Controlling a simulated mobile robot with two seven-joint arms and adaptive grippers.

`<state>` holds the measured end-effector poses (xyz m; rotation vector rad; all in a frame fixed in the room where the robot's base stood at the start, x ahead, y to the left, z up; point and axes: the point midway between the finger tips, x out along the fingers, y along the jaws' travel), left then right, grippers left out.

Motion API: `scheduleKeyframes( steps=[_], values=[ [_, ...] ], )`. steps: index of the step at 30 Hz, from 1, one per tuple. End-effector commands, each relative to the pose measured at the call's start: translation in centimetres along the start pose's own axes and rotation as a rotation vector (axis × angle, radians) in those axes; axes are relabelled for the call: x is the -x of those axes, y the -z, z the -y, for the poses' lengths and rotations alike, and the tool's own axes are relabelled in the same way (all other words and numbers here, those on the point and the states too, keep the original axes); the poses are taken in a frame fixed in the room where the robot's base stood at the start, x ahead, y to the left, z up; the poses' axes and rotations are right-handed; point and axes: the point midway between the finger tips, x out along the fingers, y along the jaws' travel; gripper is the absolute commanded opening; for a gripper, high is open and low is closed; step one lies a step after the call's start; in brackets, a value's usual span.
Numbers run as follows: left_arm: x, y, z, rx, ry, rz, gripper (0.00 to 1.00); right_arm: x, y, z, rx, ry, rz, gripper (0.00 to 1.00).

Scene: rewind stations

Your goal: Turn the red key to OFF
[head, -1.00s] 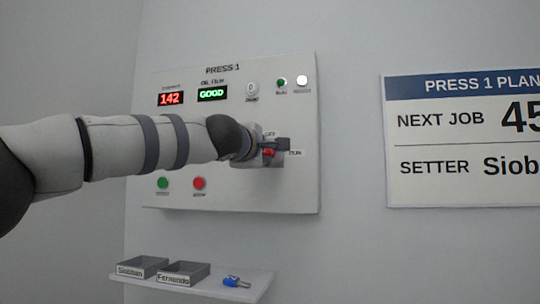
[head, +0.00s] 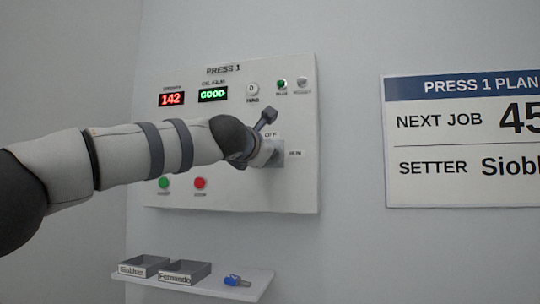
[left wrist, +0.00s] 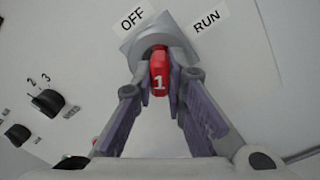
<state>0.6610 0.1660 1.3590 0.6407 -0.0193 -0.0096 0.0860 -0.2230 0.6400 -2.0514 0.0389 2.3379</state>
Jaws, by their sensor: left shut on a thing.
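The red key (left wrist: 160,84), marked 1, sits in the grey switch housing (left wrist: 150,35) in the left wrist view. The OFF label (left wrist: 132,18) is at its upper left and the RUN label (left wrist: 207,20) at its upper right. The key appears to face between them; its exact angle is hard to tell. My left gripper (left wrist: 161,76) is shut on the key, one finger on each side. In the head view my left gripper (head: 262,138) is tilted at the switch on the PRESS 1 panel (head: 235,190) and hides the key. My right gripper is not in view.
A shelf (head: 245,289) below the panel carries two grey trays and a blue key (head: 236,281). Green (head: 164,183) and red (head: 200,183) buttons sit below my left forearm. Black knobs (left wrist: 48,102) are beside the switch. The wall to the right holds a sign (head: 460,140).

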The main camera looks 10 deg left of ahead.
Motion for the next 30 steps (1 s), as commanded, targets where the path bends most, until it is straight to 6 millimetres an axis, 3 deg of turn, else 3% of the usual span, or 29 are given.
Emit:
scheduleKeyframes(
  steps=[4,12,20,21,23,30],
  values=[
    [0.02,-0.05,0.14,0.212,0.003,-0.005,0.0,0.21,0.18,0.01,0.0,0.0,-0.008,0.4],
    [-0.03,0.01,0.21,0.245,0.003,-0.007,0.0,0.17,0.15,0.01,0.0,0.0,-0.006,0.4],
    [-0.05,0.0,0.18,0.763,0.003,-0.021,0.0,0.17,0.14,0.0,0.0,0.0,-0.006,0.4],
    [-0.04,-0.02,0.16,0.765,0.002,-0.021,0.19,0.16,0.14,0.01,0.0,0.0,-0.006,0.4],
    [-0.03,-0.03,0.15,0.762,0.002,-0.02,0.33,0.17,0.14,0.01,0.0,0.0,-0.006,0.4],
    [0.01,-0.09,0.06,0.759,0.001,-0.019,0.36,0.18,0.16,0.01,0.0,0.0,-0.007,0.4]
  ],
)
